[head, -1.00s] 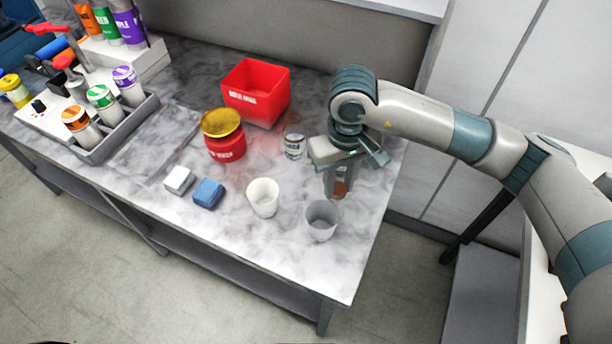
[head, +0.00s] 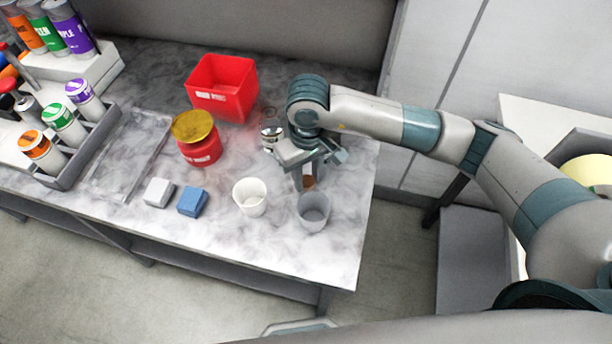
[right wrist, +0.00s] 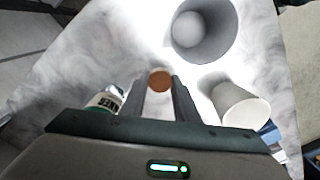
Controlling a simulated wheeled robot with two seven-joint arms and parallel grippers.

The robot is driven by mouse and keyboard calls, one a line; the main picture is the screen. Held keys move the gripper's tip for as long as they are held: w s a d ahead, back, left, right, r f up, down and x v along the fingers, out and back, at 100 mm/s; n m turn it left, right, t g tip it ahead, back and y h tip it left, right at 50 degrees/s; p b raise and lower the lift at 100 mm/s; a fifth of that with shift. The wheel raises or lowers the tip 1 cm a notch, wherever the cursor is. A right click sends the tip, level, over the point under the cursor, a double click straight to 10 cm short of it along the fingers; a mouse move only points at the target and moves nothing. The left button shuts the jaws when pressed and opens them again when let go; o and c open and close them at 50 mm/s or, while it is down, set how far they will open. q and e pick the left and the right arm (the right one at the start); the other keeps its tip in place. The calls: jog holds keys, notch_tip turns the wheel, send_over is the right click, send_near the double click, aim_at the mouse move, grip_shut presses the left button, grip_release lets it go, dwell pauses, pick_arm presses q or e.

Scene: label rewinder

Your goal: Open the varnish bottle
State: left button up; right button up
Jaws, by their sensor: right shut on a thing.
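A small glass bottle (head: 270,137) with a pale label stands on the table just left of my right gripper. It also shows in the right wrist view (right wrist: 104,101); its label is too small to read and its top is partly hidden. My right gripper (head: 307,180) points down over the table, behind the grey cup. It is shut on a brown round piece (right wrist: 160,80), which shows between its fingertips in both views. I cannot tell whether this piece is a cap. My left gripper is out of view.
A grey cup (head: 314,211) and a white cup (head: 250,198) stand in front. A red bin (head: 222,90), a red jar (head: 200,148) with a gold lid, a blue block (head: 192,201) and a white block (head: 158,192) lie further left. The front right table top is clear.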

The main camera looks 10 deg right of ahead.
jog(key=shift+w+a+f, duration=0.1)
jog(key=shift+w+f, duration=0.05)
jog(key=shift+f, duration=0.55)
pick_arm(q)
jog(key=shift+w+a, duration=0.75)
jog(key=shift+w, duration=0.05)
pick_arm(e)
jog(key=shift+f, duration=0.15)
jog(key=o, duration=1.2)
jog(key=shift+c, duration=0.2)
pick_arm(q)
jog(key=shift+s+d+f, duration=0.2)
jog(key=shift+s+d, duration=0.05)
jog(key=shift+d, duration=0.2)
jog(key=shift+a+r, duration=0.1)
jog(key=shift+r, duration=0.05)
